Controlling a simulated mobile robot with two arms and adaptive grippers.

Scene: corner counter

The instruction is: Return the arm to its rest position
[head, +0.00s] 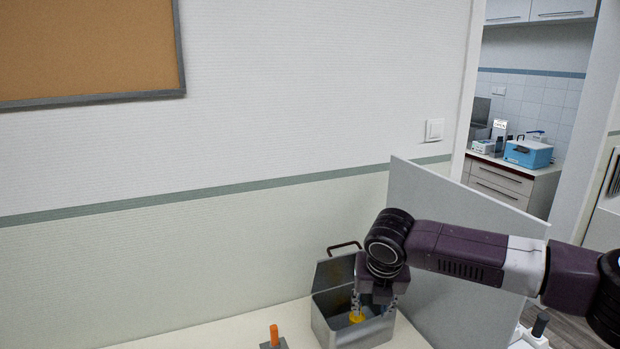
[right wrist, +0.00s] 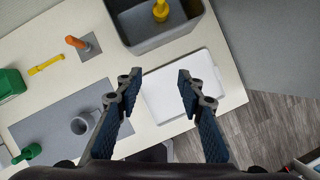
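My right gripper (head: 374,303) shows in front of and above an open grey metal box (head: 322,325) in the head view. In the right wrist view its two fingers (right wrist: 158,85) are spread wide with nothing between them. A yellow object (head: 356,317) lies inside the box; it also shows in the right wrist view (right wrist: 160,10), beyond the fingertips. My left gripper is in neither view.
An orange-handled piece (head: 275,335) stands on a grey square. In the right wrist view are a white tray (right wrist: 225,88), a grey mug (right wrist: 85,123), a yellow strip (right wrist: 46,65) and green items (right wrist: 10,83). A grey panel (head: 430,185) rises right of the box.

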